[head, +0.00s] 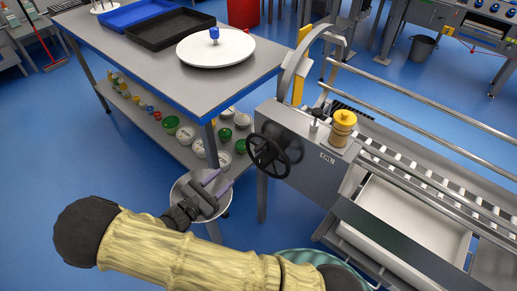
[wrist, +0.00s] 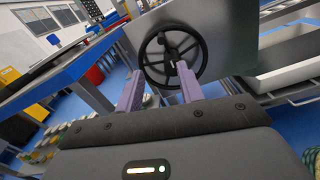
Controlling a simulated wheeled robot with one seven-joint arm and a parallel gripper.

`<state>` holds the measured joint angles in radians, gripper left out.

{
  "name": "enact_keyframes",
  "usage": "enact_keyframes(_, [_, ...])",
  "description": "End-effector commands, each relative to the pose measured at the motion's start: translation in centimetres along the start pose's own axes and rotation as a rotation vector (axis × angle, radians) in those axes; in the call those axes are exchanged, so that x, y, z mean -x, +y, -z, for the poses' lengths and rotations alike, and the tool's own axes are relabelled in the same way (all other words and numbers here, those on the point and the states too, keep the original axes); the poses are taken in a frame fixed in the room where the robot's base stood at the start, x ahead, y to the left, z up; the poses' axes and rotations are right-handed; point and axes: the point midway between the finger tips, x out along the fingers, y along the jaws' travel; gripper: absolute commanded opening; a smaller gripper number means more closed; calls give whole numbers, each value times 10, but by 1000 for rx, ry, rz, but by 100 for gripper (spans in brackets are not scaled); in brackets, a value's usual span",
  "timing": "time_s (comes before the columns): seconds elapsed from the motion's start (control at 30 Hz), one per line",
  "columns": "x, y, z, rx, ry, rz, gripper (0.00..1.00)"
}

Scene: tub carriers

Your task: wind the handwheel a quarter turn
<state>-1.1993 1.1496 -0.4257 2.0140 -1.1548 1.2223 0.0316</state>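The black spoked handwheel (head: 268,156) is mounted on the grey side panel of the conveyor machine. In the wrist view the handwheel (wrist: 172,50) is straight ahead, past my fingertips. My gripper (head: 219,182) is in front of the wheel and to its lower left in the head view. Its two purple fingers (wrist: 160,85) stand apart with nothing visible between them. The fingertips overlap the wheel's lower rim in the wrist view; I cannot tell whether they touch it.
A steel table (head: 150,57) with a blue tray, a black tray (head: 170,29) and a white round board (head: 216,48) stands to the left. Several tubs fill its lower shelf. A round metal stool or bin (head: 188,191) is under my gripper. A yellow knob (head: 343,124) tops the machine.

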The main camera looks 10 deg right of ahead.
Motion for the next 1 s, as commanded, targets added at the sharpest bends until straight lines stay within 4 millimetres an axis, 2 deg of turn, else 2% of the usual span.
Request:
enact_keyframes(0.13, [-4, 0, 0, 0, 0, 3, 38])
enact_keyframes(0.27, [-18, -2, 0, 1, -2, 8, 38])
enact_keyframes(1.0, [-144, -2, 0, 1, 0, 6, 38])
